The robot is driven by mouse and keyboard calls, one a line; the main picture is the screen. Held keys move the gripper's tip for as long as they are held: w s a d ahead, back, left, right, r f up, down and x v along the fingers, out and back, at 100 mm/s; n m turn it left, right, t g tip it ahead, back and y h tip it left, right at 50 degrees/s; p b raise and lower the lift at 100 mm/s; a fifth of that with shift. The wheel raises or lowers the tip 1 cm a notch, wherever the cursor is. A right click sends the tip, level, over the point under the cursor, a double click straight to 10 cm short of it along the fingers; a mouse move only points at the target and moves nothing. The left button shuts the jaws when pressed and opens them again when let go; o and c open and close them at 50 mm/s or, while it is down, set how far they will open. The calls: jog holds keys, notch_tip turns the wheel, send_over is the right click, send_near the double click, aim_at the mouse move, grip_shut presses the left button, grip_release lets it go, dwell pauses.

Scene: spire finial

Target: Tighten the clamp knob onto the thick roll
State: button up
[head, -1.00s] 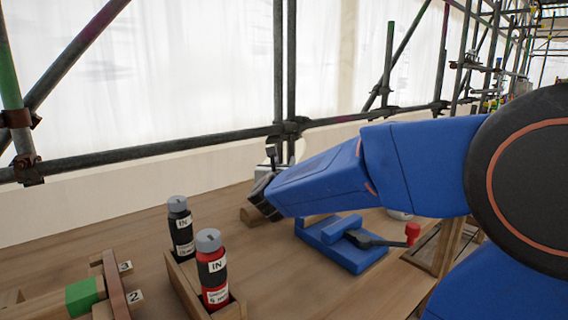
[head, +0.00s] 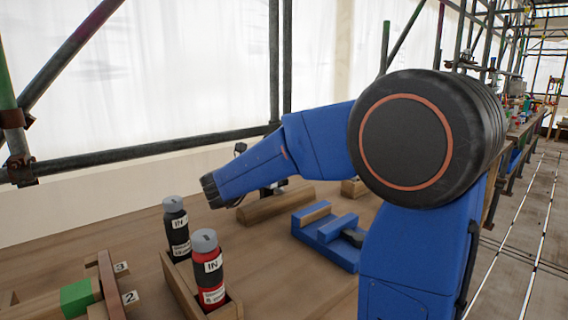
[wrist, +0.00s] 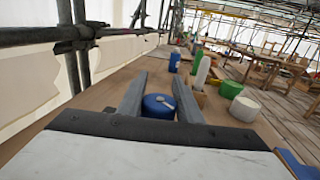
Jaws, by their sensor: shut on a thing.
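In the head view my blue arm reaches over the bench, and my gripper's tips cannot be made out. A wooden bar (head: 277,204) lies beneath the arm; I cannot tell whether it is the thick roll. A blue clamp-like fixture (head: 330,238) stands to its right, partly hidden by my arm.
A black bottle (head: 177,227) and a red bottle (head: 208,266) stand at a wooden box left of the fixture. A numbered wooden rack (head: 108,283) is at the lower left. Scaffold poles (head: 130,154) run behind the bench. A green cup (wrist: 230,89) and white tub (wrist: 244,108) stand at right.

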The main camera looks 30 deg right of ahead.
jog(key=m+g, duration=0.1)
jog(key=g, duration=0.1)
jog(key=s+m+g+h, duration=0.1)
jog(key=m+g, duration=0.1)
jog(key=g, duration=0.1)
jog(key=shift+d+m, duration=0.1)
jog(key=shift+m, duration=0.2)
jog(key=shift+s+m+g, duration=0.2)
jog(key=shift+m+g, duration=0.35)
jog(key=shift+g, duration=0.4)
jog(key=shift+s+m+g, duration=0.25)
jog(key=shift+m+g, duration=0.35)
jog(key=shift+g, duration=0.4)
jog(key=shift+s+m+g, duration=0.2)
jog(key=shift+m+g, duration=0.35)
jog(key=shift+g, duration=0.4)
jog(key=o, duration=1)
jog(key=shift+o, duration=0.2)
